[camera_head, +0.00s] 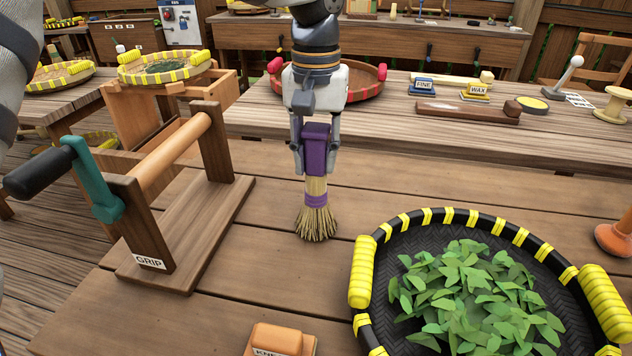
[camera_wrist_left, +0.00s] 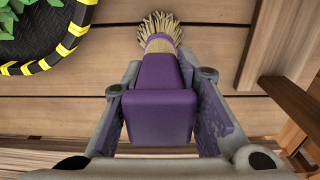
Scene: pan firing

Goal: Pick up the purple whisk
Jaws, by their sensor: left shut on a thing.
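The purple whisk (camera_head: 316,195) has a purple handle block, a purple band and straw-coloured bristles pointing down. My left gripper (camera_head: 315,160) comes from above and is shut on its purple handle. In the left wrist view the handle (camera_wrist_left: 160,115) sits between the two fingers of the gripper (camera_wrist_left: 162,125), with the bristles beyond it. The whisk is upright over the wooden table; I cannot tell whether the bristle tips touch the boards. My right gripper is not in view.
A black tray with yellow grips (camera_head: 362,275) holding green leaves is at front right. A wooden stand marked GRIP (camera_head: 185,235) with a crank is on the left. An orange block (camera_head: 278,340) lies at the front. A long bench (camera_head: 400,130) with tools is behind.

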